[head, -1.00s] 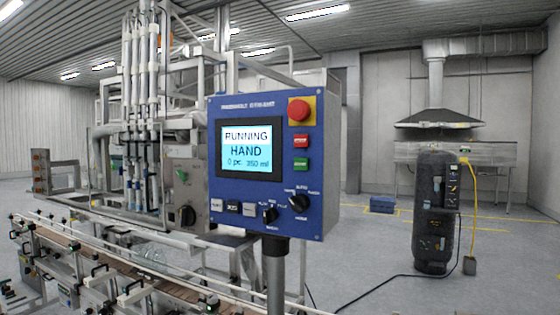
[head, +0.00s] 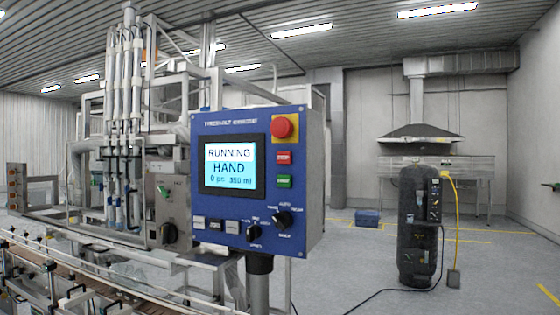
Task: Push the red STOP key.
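The blue control panel (head: 228,127) stands on a grey post in the middle of the head view, its face turned a little to the left. The screen (head: 231,167) reads RUNNING, HAND, 0 pc and 350 ml. Neither of my grippers is in view, and nothing covers the panel.
Two black rotary knobs (head: 283,219) and a row of small keys (head: 215,224) sit low on the panel. The filling machine (head: 125,150) and its conveyor (head: 100,285) stand at left. A dark cylinder (head: 418,225) with a yellow hose stands at right.

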